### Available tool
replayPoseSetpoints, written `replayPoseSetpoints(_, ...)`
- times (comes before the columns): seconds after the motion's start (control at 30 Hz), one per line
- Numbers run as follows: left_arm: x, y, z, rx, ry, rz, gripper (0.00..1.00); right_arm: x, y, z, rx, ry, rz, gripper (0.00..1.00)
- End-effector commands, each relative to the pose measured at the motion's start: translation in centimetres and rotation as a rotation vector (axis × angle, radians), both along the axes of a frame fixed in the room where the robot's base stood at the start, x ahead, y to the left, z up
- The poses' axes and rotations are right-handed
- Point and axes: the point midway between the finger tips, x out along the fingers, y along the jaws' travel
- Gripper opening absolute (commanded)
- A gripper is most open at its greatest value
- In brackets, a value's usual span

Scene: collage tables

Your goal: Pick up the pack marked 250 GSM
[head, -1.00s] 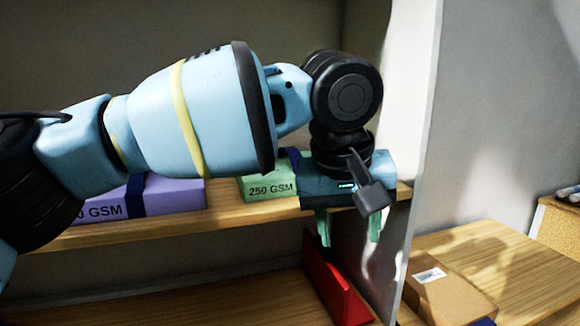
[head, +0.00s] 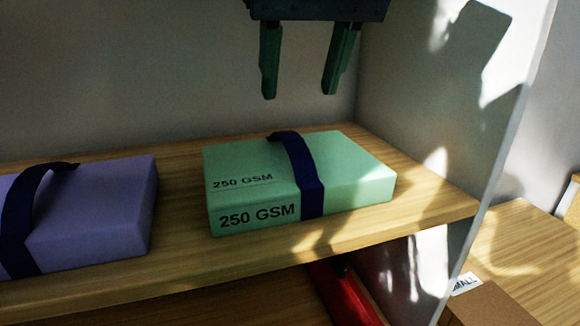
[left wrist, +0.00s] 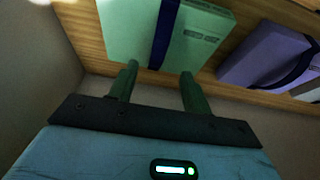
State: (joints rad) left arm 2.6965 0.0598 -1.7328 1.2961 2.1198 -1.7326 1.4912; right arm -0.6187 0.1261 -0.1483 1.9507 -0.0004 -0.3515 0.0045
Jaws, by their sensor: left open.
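The green pack marked 250 GSM (head: 350,180) lies flat on the wooden shelf, with a dark blue strap around it that stands up in a loop at the back. It also shows in the left wrist view (left wrist: 122,30), beyond the fingertips. My left gripper (head: 300,92) is open and empty, above and behind the pack, with its two green fingers pointing down and apart from it. In the left wrist view the fingers (left wrist: 159,70) point toward the pack's strap. My right gripper is not in view.
A purple pack (head: 105,210) with a dark blue strap lies left of the green one, with a gap between. A side panel (head: 440,100) closes the shelf at right. Below are a red object (head: 345,295) and a cardboard box (head: 490,305).

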Motion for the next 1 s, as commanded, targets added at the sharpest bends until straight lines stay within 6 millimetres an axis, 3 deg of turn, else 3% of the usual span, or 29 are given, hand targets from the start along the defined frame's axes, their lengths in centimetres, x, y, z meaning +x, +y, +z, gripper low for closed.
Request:
replayPoseSetpoints(0.17,0.8,0.3,-1.8,0.001,0.004,0.0,0.49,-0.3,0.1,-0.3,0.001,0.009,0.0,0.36)
replayPoseSetpoints(0.4,1.2,0.4,-2.5,0.001,0.002,0.001,0.49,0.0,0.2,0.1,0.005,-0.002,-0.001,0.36)
replayPoseSetpoints(0.7,3.1,0.9,-5.9,0.003,0.004,-0.002,0.49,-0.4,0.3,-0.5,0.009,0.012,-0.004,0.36)
replayPoseSetpoints(1.0,3.3,1.0,-6.5,0.0,0.001,-0.001,0.49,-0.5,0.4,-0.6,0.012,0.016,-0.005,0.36)
